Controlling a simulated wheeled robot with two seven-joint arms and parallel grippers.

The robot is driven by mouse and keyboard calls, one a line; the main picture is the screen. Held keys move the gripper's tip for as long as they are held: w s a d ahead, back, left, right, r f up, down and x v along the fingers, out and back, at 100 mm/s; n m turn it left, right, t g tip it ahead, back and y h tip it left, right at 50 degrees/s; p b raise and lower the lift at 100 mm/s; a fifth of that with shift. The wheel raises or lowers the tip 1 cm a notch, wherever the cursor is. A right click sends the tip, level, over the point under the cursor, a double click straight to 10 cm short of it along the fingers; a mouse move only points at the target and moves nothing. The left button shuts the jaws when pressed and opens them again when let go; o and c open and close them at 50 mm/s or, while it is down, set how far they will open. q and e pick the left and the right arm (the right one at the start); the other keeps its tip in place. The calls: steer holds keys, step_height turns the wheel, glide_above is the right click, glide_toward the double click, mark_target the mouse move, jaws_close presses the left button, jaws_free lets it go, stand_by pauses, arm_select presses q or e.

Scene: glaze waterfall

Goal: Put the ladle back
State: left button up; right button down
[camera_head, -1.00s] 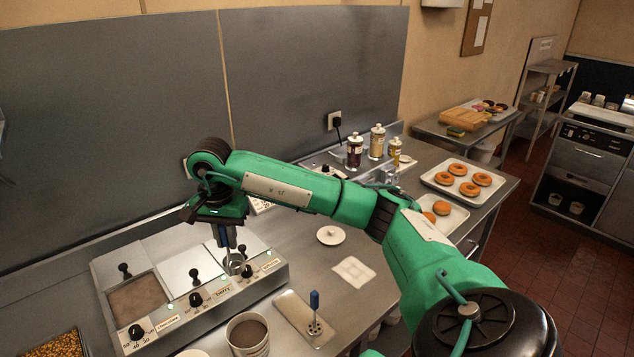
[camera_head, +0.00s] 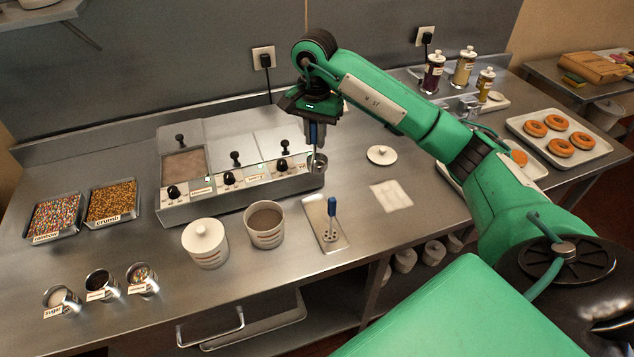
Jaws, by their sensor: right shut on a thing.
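My right gripper (camera_head: 314,118) points down and is shut on the blue handle of the ladle. The ladle (camera_head: 317,163) hangs upright, its small metal bowl in front of the right end of the glaze warmer (camera_head: 240,185). The warmer has three wells: the left one shows brown glaze and the other two have pale lids. A metal rest tray (camera_head: 317,212) lies on the counter in front of the warmer's right end. A blue-handled tool with a perforated foot (camera_head: 331,212) stands on it. My left gripper is not in view.
An open tub of brown glaze (camera_head: 265,225) and a lidded tub (camera_head: 206,243) stand left of the rest tray. A round white lid (camera_head: 381,155) and a cloth (camera_head: 391,195) lie to its right. Sprinkle trays (camera_head: 112,203) and donut trays (camera_head: 560,138) are farther off.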

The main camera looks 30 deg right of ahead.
mark_target(316, 171)
step_height(316, 171, down, 10)
steer(key=p, duration=0.3)
steer(key=shift+s, duration=0.1)
steer(key=shift+f+p, duration=0.35)
steer(key=shift+f, duration=0.3)
step_height(316, 171, down, 4)
steer(key=shift+d+r+p, duration=0.1)
steer(key=shift+r+p, duration=0.05)
steer(key=shift+p, duration=0.5)
steer(key=shift+f+b, duration=0.2)
steer(key=shift+b, duration=0.1)
steer(key=c, duration=1.4)
jaws_free()
steer(key=shift+r, duration=0.1)
steer(key=shift+o, duration=0.2)
